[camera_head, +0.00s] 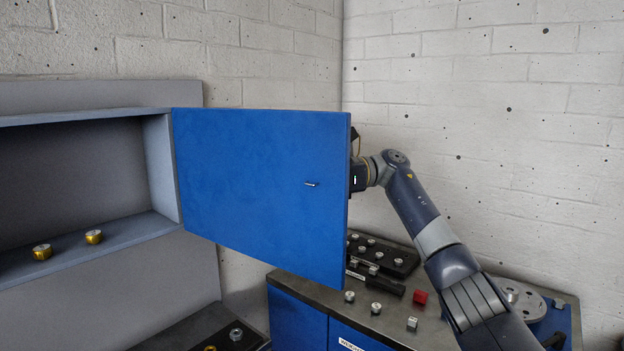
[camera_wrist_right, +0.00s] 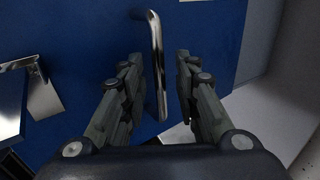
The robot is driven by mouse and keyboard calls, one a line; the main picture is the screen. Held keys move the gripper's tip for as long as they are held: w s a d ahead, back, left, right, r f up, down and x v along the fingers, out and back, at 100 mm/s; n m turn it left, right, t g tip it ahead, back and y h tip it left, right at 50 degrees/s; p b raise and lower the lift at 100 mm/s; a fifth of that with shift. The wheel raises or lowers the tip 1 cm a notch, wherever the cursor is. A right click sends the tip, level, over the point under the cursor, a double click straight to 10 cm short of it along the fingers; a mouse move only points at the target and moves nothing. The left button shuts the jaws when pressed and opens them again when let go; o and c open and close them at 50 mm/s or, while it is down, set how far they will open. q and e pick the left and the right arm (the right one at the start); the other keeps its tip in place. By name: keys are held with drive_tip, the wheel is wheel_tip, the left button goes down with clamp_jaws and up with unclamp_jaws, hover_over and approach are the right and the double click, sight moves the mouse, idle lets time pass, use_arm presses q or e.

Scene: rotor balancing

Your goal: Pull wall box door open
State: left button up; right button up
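The blue wall box door (camera_head: 250,180) stands swung out from the grey wall box (camera_head: 155,228), whose inside is exposed in the head view. My right arm reaches behind the door's free edge, so its gripper is hidden there. In the right wrist view my right gripper (camera_wrist_right: 157,82) is open, with one finger on each side of the door's metal bar handle (camera_wrist_right: 157,50). Gaps show between the bar and both fingers. The blue door face (camera_wrist_right: 85,40) fills much of that view. My left gripper is in neither view.
Two gold weights (camera_head: 93,237) (camera_head: 42,252) sit on the box's bottom shelf. Below and right of the door is a workbench (camera_head: 385,318) with a black weight rack (camera_head: 385,250), a red block (camera_head: 420,297) and a grey disc-shaped part (camera_head: 515,297). White brick walls stand behind.

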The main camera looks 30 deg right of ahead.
drive_tip(key=s+d, duration=0.1)
drive_tip(key=d, duration=1)
drive_tip(key=shift+s, duration=0.15)
drive_tip(key=shift+a, duration=0.1)
idle(0.3)
